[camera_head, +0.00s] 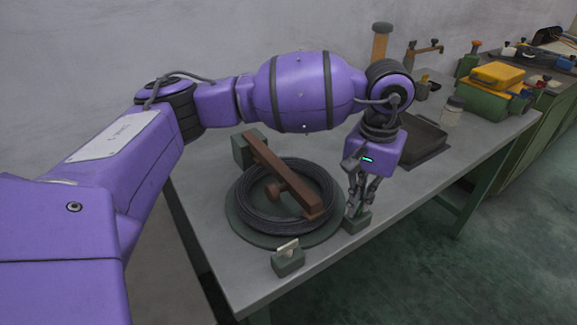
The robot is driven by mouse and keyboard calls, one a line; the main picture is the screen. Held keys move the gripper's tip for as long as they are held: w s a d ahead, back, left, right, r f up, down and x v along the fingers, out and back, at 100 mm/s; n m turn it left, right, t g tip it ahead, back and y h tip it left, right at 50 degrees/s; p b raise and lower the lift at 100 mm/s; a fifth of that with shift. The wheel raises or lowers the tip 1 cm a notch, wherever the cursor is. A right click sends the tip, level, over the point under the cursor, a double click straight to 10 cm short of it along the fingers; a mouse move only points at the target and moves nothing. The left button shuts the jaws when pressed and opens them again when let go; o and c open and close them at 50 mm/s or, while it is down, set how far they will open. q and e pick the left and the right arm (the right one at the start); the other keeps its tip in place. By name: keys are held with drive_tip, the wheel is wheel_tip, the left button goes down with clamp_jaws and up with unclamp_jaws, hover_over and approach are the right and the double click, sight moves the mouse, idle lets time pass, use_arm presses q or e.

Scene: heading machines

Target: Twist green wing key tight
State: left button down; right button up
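My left gripper (355,209) points straight down at a small dark green block (357,224) on the grey table, right of a wire coil. Its fingertips are at the top of this block. The fingers hide whatever sits on top, and I cannot tell whether they grip a key there. A second green block (288,262) stands at the front of the coil with a pale, upright wing-like piece (287,246) on it. No clearly green wing shows. My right gripper is not in view.
The dark wire coil (245,213) lies on a round green base, with a brown bar (285,178) slanting over it. A dark tray (425,140), a jar (452,111) and a green-and-yellow toolbox (490,92) stand farther back. The table's front right is clear.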

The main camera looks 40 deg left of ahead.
sight(361, 203)
use_arm(q)
drive_tip(key=m+b, duration=0.1)
drive_tip(key=m, duration=0.2)
drive_tip(key=shift+r+m+b, duration=0.1)
drive_tip(key=shift+m+b, duration=0.55)
drive_tip(key=shift+m, duration=0.45)
drive_tip(key=c, duration=2)
unclamp_jaws()
wheel_tip(361, 203, up, 12)
